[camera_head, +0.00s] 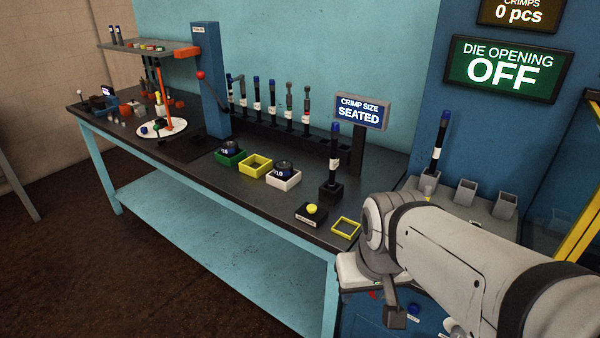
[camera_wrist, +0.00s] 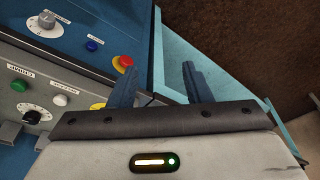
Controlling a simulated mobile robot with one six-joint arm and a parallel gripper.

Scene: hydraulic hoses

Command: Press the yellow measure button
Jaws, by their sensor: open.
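A yellow button (camera_head: 312,209) sits on a small black box near the front edge of the dark bench, below the "CRIMP SIZE SEATED" sign. The label on its box is too small to read. My gripper (camera_wrist: 158,82) shows in the wrist view with its two dark blue fingers apart and nothing between them. It hangs beside a blue control panel, near the bench's light-blue frame. In the head view my arm covers the right foreground, to the right of the boxed button.
The panel carries a red-and-yellow stop button (camera_wrist: 123,62), a blue button (camera_wrist: 92,45) and knobs. A yellow square frame (camera_head: 346,228) lies right of the black box. The hose holder (camera_head: 331,190) stands behind it. The "DIE OPENING" display (camera_head: 505,68) reads OFF.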

